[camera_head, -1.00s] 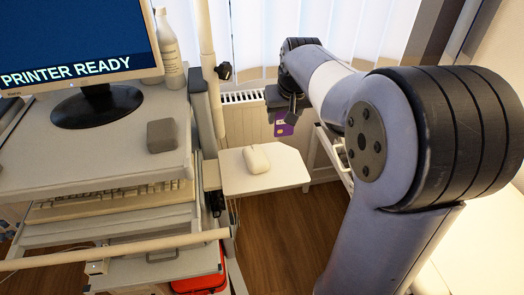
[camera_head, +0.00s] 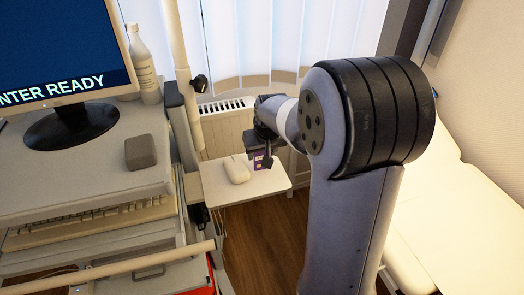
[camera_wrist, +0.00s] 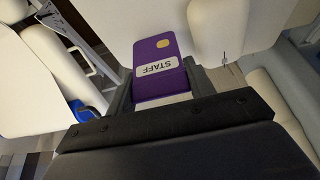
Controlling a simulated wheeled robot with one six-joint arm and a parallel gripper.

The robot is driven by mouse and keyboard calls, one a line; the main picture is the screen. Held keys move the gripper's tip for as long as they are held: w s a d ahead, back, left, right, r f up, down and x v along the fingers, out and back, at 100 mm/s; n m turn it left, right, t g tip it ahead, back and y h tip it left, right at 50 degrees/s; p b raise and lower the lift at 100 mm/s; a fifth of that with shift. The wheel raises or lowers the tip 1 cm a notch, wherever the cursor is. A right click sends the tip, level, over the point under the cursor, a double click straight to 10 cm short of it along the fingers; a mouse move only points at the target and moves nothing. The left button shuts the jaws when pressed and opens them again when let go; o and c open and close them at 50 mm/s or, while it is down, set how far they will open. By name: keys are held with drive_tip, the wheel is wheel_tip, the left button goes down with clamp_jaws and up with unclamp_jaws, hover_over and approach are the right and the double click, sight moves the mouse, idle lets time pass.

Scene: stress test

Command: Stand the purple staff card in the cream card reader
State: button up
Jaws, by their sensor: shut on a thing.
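The purple staff card (camera_wrist: 160,52) has a yellow dot and a white STAFF label, which appears upside down in the wrist view. My gripper (camera_wrist: 162,90) is shut on the card's lower end in that view, and the card sticks out beyond the fingers. In the head view the card (camera_head: 261,163) shows as a small purple patch under my gripper (camera_head: 264,146), beside the right part of the white side shelf. I cannot make out a cream card reader with a slot in either view.
A cream computer mouse (camera_head: 237,168) lies on the white side shelf (camera_head: 263,187); a similar rounded cream shape shows in the wrist view. A grey block (camera_head: 140,152), a monitor (camera_head: 66,68) and a white bottle (camera_head: 144,65) stand on the cart (camera_head: 85,180). A radiator (camera_head: 225,128) is behind.

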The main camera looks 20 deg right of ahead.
drive_tip(key=shift+f, duration=0.2)
drive_tip(key=o, duration=0.8)
drive_tip(key=shift+r, duration=0.1)
drive_tip(key=shift+s+r, duration=0.1)
drive_tip(key=shift+r, duration=0.4)
drive_tip(key=v, duration=1.1)
drive_tip(key=shift+r+b, duration=0.15)
drive_tip(key=shift+b, duration=0.2)
